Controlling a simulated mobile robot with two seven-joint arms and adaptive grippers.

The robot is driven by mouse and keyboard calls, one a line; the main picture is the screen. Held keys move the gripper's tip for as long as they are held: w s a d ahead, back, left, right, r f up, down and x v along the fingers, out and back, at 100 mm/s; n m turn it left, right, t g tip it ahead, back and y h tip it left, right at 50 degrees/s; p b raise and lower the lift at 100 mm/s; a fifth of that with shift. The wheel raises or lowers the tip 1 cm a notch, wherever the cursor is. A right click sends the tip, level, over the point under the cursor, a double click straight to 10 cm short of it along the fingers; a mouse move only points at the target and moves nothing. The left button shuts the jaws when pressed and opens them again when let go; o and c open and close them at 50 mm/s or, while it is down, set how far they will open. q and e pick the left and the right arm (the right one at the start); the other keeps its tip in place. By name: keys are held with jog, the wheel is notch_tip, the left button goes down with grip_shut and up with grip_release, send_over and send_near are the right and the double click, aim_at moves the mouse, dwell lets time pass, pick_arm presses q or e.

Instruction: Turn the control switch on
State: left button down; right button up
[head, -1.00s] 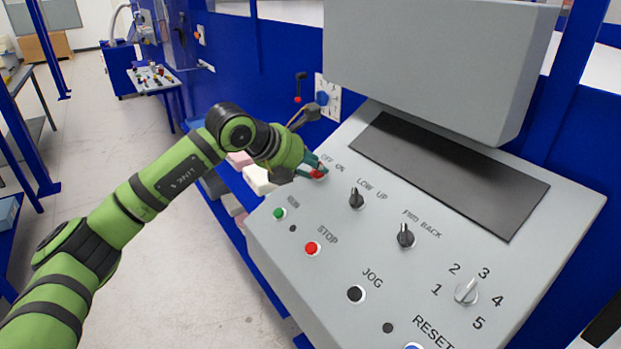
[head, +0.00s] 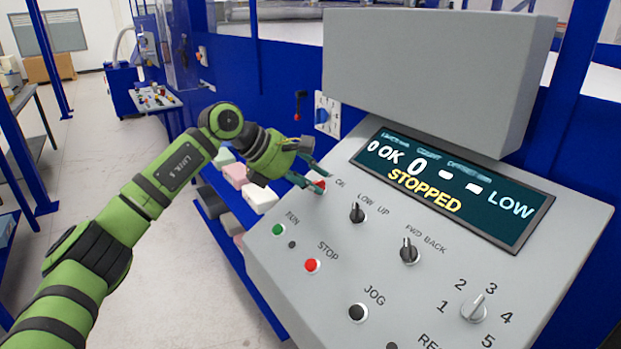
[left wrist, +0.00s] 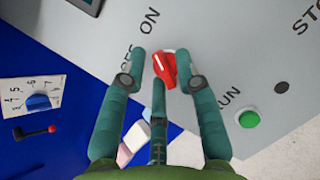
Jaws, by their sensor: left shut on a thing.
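The red control switch (head: 320,185) is at the upper left of the grey panel (head: 270,258), by its OFF/ON lettering. In the left wrist view the red knob (left wrist: 165,68) shows a white mark near its upper end, with ON printed above it and OFF partly hidden by a finger. My left gripper (head: 315,177) is at the switch, its teal fingers (left wrist: 163,72) on either side of the knob, shut on it. The panel display (head: 450,190) is lit and reads STOPPED and LOW. My right gripper is not in view.
Below the switch are a green RUN button (head: 278,230), a red STOP button (head: 312,265) and black selector knobs (head: 357,212). Foam blocks (head: 260,198) lie on a blue shelf to the left. A blue dial (left wrist: 38,102) is beside the panel.

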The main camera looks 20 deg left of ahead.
pick_arm(q)
jog(key=shift+m, duration=0.7)
jog(key=shift+d, duration=0.1)
jog(key=c, duration=1.2)
grip_release()
jog(key=v, duration=1.2)
jog(key=shift+w, duration=0.2)
jog(key=shift+r, duration=0.1)
